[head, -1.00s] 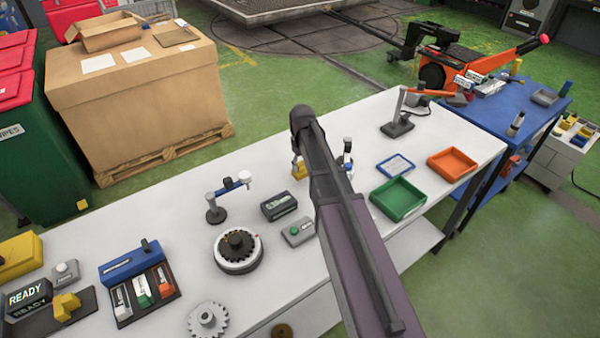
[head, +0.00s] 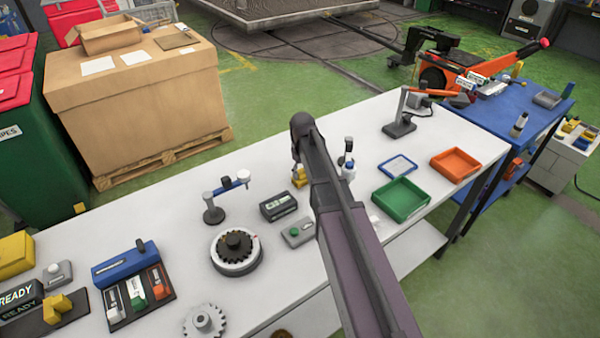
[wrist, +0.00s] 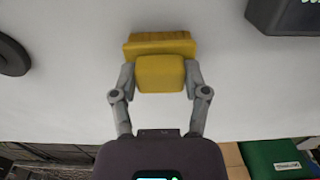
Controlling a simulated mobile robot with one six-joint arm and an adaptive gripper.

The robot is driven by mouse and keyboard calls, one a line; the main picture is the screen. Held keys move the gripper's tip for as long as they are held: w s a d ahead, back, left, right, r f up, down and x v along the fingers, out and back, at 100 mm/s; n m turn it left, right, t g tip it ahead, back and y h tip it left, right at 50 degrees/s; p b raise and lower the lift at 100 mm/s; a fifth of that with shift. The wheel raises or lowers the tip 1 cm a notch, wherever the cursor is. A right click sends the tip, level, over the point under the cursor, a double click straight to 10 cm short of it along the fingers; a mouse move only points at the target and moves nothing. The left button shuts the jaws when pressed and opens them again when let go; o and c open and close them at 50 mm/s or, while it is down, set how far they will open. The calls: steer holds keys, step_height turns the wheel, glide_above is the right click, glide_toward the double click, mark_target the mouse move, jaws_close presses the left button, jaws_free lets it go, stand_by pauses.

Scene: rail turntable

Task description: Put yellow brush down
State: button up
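The yellow brush (wrist: 160,70) is between the two fingers of my gripper (wrist: 160,80) in the wrist view. The fingers press on its narrower block from both sides, and its wider bristle part points away from my palm. In the head view the brush (head: 299,176) shows as a small yellow patch just left of my arm, over the white table (head: 170,225). I cannot tell whether the brush touches the tabletop.
A black labelled box (head: 279,206) and a grey block with a green button (head: 297,232) are close by. A blue-armed stand (head: 228,195) is to the left. The green tray (head: 401,199) and orange tray (head: 455,164) are to the right. Bare tabletop lies behind the stand.

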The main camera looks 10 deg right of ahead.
mark_target(303, 173)
steer(key=o, duration=0.4)
steer(key=shift+o, duration=0.2)
steer(key=shift+r, duration=0.1)
step_height(303, 173, up, 12)
steer(key=p, duration=1.2)
stand_by(0.7)
steer(key=s+m, duration=0.4)
steer(key=s, duration=1.6)
steer(key=shift+a+m, duration=0.3)
